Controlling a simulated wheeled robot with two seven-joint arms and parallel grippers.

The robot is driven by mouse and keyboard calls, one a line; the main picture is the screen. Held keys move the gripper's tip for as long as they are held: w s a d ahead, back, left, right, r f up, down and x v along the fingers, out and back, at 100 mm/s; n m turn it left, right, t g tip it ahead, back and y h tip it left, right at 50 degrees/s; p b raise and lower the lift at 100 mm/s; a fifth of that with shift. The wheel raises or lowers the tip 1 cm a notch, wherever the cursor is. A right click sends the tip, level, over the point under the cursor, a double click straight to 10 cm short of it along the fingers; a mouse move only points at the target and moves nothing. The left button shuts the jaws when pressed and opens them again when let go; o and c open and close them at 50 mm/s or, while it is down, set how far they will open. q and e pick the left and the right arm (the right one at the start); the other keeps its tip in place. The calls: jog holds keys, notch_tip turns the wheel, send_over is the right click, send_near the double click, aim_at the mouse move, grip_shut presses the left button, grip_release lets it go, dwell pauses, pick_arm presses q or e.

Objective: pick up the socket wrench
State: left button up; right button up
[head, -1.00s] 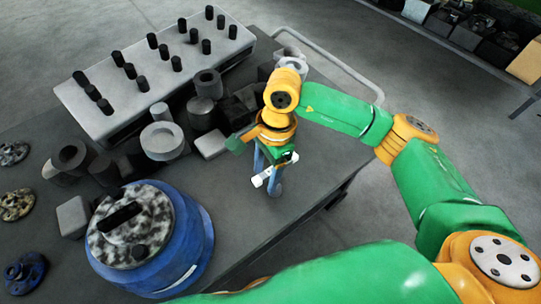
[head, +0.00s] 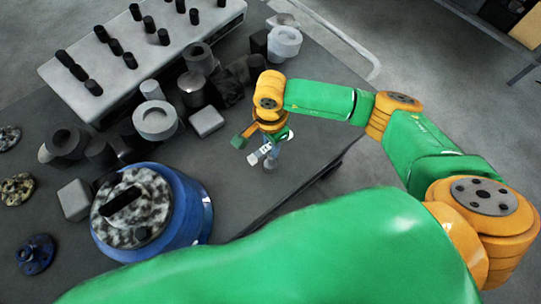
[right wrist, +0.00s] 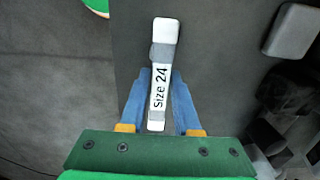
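The socket wrench (right wrist: 162,85) is a white and grey bar marked "Size 24". In the right wrist view it lies lengthwise between my right gripper's two blue fingers (right wrist: 161,78), with little room on either side. I see no clear grip on it; the fingers look apart. In the head view the wrench (head: 262,153) shows at the right gripper's fingers (head: 270,160), over the table's right part. The gripper points down, and its body hides part of the wrench. Whether the fingertips touch the table is unclear. My left gripper is not in view.
The dark table (head: 235,195) carries a blue round-bodied part (head: 185,215), a grey block with black pegs (head: 130,65), a pale ring (head: 156,119) and a small grey box (head: 207,122). The table's right edge is close to the gripper. Surface left of that edge is partly clear.

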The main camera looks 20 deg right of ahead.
grip_shut()
dwell(1.1)
